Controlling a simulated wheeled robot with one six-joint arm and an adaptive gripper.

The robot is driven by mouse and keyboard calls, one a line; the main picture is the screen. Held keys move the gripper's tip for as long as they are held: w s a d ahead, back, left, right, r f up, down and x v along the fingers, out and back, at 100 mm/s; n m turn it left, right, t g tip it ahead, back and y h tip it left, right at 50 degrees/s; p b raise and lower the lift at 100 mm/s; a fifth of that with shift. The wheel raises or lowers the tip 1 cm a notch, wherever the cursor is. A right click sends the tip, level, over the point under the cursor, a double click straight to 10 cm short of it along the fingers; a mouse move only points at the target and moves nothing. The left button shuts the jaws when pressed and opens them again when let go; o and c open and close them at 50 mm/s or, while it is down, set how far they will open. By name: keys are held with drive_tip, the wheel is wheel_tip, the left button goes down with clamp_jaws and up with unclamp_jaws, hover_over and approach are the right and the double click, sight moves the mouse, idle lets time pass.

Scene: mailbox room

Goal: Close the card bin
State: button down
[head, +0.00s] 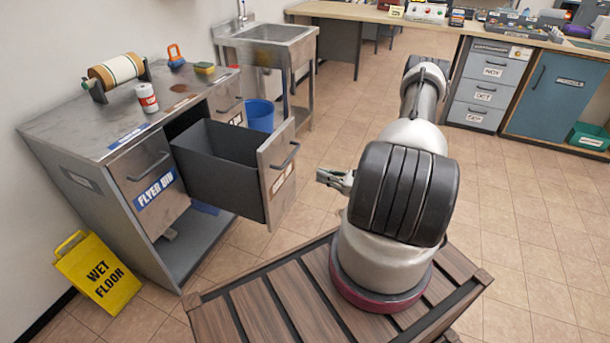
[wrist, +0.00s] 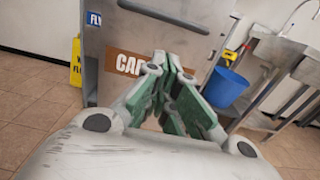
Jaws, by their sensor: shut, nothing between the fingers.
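The card bin (head: 278,178) is a grey drawer pulled well out of the metal cabinet (head: 92,140), with its dark inside showing from above. Its front carries a bar handle (head: 287,156). In the wrist view the card bin's front (wrist: 185,45) faces me, with an orange-brown label beginning "CA" (wrist: 125,63) partly hidden by my fingers. My gripper (head: 335,179) is shut and empty, to the right of the bin front and apart from it in the head view. In the wrist view my gripper (wrist: 168,62) points at the bin front, its green-padded fingertips together.
The flyer bin (head: 155,183) beside it is shut. A yellow wet floor sign (head: 98,273) stands at the cabinet's left end. A blue bucket (head: 261,115) and a steel sink (head: 268,38) are behind. Tiled floor lies open between cabinet and my base.

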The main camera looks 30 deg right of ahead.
drive_tip(key=x, duration=1.3)
drive_tip(key=shift+a, duration=0.1)
drive_tip(key=shift+w, duration=0.1)
